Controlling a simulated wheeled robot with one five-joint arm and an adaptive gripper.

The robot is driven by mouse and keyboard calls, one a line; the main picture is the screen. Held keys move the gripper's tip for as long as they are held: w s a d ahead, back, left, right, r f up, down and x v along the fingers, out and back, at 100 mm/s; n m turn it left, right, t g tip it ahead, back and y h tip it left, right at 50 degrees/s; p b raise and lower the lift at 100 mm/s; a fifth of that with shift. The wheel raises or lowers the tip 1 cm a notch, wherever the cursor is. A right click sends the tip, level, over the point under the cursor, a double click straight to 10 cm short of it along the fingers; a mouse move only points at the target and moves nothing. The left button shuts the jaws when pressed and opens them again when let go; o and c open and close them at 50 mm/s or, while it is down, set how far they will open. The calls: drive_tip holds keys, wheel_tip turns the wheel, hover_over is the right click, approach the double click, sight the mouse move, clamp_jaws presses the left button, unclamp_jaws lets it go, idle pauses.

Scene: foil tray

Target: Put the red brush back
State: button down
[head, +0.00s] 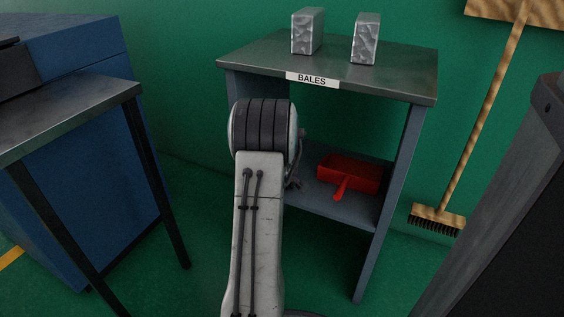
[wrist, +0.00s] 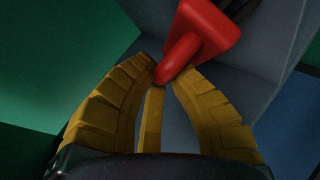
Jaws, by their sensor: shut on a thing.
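My gripper (wrist: 166,82) has its yellow fingers shut on the handle of the red brush (wrist: 205,32) in the wrist view. The brush's wider head points up and right, with dark bristles partly showing at the top edge. In the head view my arm hides the brush and most of the gripper, beside the left part of the lower shelf (head: 335,207). A red dustpan (head: 352,172) lies on that shelf, its handle towards the front. I cannot tell whether the brush touches the shelf.
The shelf unit has a grey top (head: 400,80) labelled BALES, bearing two silvery bales (head: 307,32) (head: 365,40). A dark-topped table (head: 70,115) and blue box (head: 100,60) stand left.

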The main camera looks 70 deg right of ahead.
drive_tip(key=shift+r, duration=0.1)
drive_tip(key=c, duration=1.3)
unclamp_jaws()
